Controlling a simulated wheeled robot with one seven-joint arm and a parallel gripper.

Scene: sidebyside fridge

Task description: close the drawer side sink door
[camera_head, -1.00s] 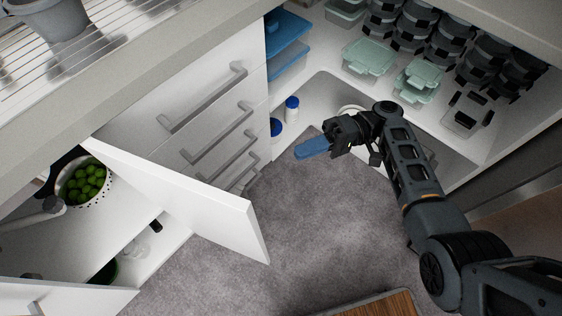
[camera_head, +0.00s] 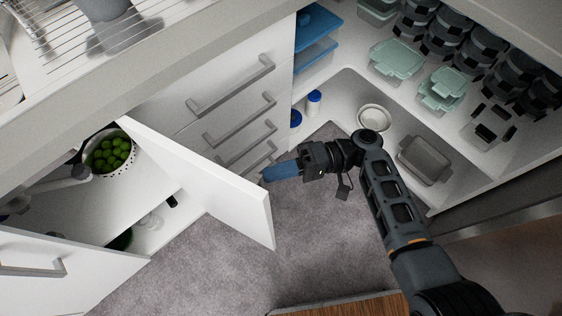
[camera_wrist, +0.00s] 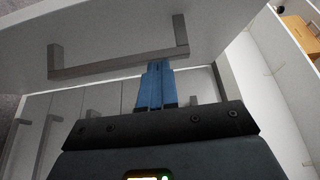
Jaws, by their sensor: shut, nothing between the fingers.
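The drawer side sink door (camera_head: 215,185) is a white panel standing wide open beside the drawer stack, its free edge out over the carpet. My gripper (camera_head: 267,174) has blue fingers, shut and empty, and is near the door's free end by the lower drawer handles. In the wrist view the shut fingers (camera_wrist: 155,85) reach up to a grey bar handle (camera_wrist: 120,65) on a white front. I cannot tell if they touch it or which front this is. The door's outer face is hidden in the head view.
The other sink door (camera_head: 100,265) is also open at lower left. A colander of green fruit (camera_head: 110,155) sits inside. Drawer handles (camera_head: 232,85) stick out beside the door. Open shelving with containers (camera_head: 397,60) lies to the right. Carpet (camera_head: 310,235) is clear below my gripper.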

